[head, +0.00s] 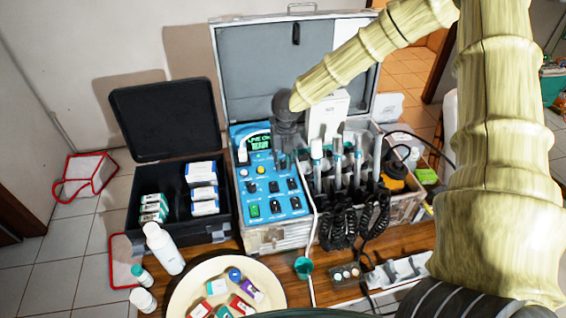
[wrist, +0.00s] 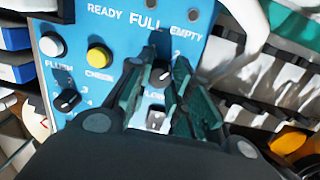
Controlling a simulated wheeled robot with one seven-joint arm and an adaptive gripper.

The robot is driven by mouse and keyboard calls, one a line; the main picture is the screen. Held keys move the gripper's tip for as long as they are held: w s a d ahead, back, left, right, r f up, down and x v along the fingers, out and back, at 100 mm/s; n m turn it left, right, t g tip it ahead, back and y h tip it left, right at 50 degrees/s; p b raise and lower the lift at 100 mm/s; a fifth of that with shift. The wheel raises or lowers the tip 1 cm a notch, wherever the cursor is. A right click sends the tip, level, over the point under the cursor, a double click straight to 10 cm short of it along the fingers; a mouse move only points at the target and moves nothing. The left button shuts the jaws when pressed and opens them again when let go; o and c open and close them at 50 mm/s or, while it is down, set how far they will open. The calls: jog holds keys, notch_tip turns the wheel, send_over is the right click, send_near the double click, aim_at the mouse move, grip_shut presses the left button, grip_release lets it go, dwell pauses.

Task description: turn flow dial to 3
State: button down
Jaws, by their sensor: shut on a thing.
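The blue control panel (head: 265,172) stands in the open grey case, and it fills much of the wrist view (wrist: 105,50). My gripper (head: 284,152) is at the panel's upper right part. In the wrist view its two green-grey fingers (wrist: 166,72) are closed around a dial, taken as the flow dial. A "2" shows just above the right finger, and the label below is partly covered. Another black dial (wrist: 68,101) with numbers around it lies to the left.
Handpieces (head: 337,155) with coiled cords stand close on the right. An open black box (head: 178,205) is at the left.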

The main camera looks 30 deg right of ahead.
jog(key=m+b, duration=0.2)
jog(key=m, duration=0.3)
jog(key=shift+f+m, duration=0.1)
jog(key=shift+m, duration=0.2)
jog(key=m+b, duration=0.3)
jog(key=m, duration=0.2)
jog(key=shift+m+h, duration=0.3)
jog(key=c, duration=1.2)
grip_release()
jog(key=shift+c, duration=0.2)
notch_tip(320, 180, up, 12)
jog(key=s, duration=0.1)
jog(key=shift+a, duration=0.15)
